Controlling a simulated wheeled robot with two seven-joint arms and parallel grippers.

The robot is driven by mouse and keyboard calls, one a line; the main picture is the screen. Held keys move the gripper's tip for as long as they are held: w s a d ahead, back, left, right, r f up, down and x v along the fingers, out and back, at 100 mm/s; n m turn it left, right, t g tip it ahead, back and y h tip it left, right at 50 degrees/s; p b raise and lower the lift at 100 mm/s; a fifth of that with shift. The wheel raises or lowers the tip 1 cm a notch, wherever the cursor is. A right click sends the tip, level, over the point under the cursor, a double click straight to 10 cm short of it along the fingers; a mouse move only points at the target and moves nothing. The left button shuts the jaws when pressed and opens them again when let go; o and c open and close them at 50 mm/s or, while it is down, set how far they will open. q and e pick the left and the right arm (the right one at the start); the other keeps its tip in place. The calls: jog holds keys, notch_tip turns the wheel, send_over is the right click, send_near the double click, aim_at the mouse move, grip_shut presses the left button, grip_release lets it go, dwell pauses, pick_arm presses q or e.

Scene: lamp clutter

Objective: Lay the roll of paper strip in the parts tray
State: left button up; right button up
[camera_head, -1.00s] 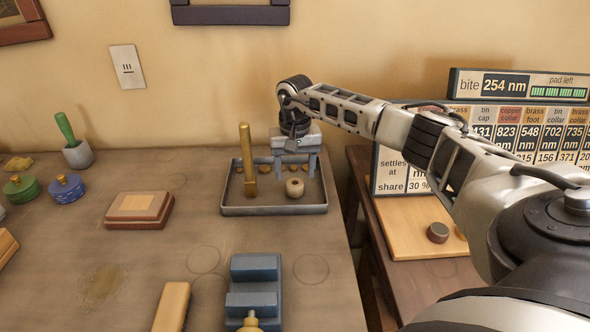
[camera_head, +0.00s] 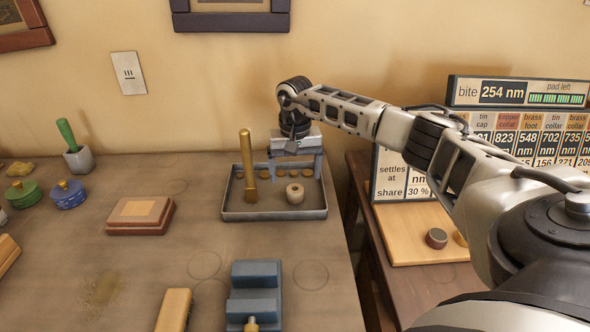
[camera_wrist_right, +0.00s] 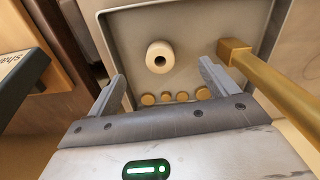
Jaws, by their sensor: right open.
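The roll of paper strip (camera_head: 295,193) is a small cream roll with a dark hole in its middle. It sits on the floor of the parts tray (camera_head: 275,214), a grey shallow tray at the table's right side. It also shows in the right wrist view (camera_wrist_right: 159,57), apart from both fingers. My right gripper (camera_head: 296,175) is open and empty above the tray, just behind the roll. In the wrist view its two fingers (camera_wrist_right: 160,85) stand wide apart. My left gripper is not in view.
A brass post (camera_head: 247,165) stands upright in the tray, left of the roll. Several small brass discs (camera_wrist_right: 182,97) lie along the tray's back. A blue stepped block (camera_head: 255,290) stands in front. A red-brown block (camera_head: 140,215) lies left. A side table (camera_head: 420,237) stands right.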

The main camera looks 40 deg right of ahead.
notch_tip(320, 180, up, 16)
dwell(0.3)
